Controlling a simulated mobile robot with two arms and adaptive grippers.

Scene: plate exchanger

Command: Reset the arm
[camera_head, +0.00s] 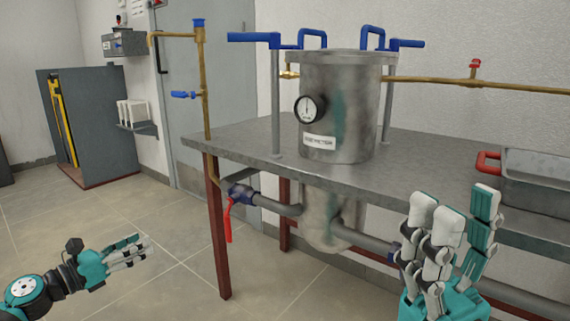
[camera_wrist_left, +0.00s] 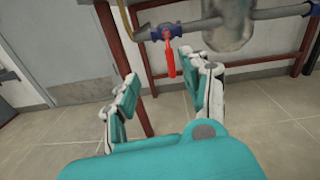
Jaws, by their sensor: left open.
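My left gripper (camera_head: 138,247) is low at the left of the head view, off the table and over the floor, side-on. In the left wrist view its teal-and-white fingers (camera_wrist_left: 165,95) are spread apart with nothing between them. The red-handled valve (camera_head: 229,215) is ahead of it, apart from the fingers; its red handle (camera_wrist_left: 169,55) hangs down in the left wrist view. My right gripper (camera_head: 462,225) is at the lower right of the head view, fingers pointing up and apart, empty, in front of the table edge. It hides part of the lower pipe.
A metal vessel (camera_head: 342,95) with a gauge and blue handles stands through the grey table (camera_head: 240,143) on red legs. A metal tray (camera_head: 540,182) with a red handle is at the right. A brass pipe (camera_head: 203,110) rises at the left. The floor at the left is clear.

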